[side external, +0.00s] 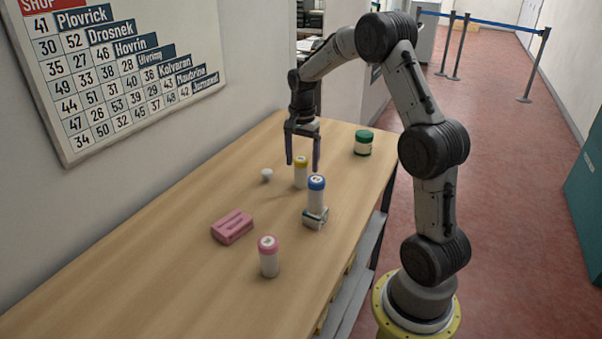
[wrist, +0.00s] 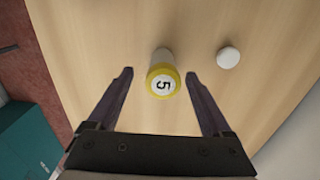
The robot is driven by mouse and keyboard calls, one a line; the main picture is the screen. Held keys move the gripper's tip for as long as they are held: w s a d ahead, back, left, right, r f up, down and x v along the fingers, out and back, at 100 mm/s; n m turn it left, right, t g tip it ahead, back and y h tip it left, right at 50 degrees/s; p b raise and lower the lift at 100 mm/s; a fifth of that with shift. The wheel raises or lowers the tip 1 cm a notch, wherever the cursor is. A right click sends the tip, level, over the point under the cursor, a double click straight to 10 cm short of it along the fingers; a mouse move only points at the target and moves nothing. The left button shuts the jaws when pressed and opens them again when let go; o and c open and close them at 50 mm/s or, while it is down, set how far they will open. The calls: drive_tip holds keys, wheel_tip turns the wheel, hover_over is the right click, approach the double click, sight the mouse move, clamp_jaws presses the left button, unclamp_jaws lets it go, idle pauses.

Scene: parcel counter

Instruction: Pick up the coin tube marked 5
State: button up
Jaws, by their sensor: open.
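The coin tube marked 5 (wrist: 162,84) is white with a yellow cap and stands on the wooden counter. In the side external view the same yellow-capped tube (side external: 301,173) stands upright near the middle of the counter. My gripper (side external: 302,166) is open and points down. Its fingers appear around or just above the tube's top; the exact height is hard to tell. In the wrist view my gripper (wrist: 162,95) has one finger on each side of the yellow cap, with a gap on both sides. Nothing is held.
A blue-capped tube (side external: 316,193) stands close by, beside a small metallic item (side external: 315,219). A pink-capped tube (side external: 268,257), a pink block (side external: 232,227), a green-lidded jar (side external: 363,143) and a small white knob (side external: 267,175) also stand on the counter (side external: 150,270). The front left is clear.

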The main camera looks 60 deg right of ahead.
sight(301, 169)
drive_tip(key=shift+w+f, duration=0.2)
drive_tip(key=shift+f, duration=1.55)
clamp_jaws()
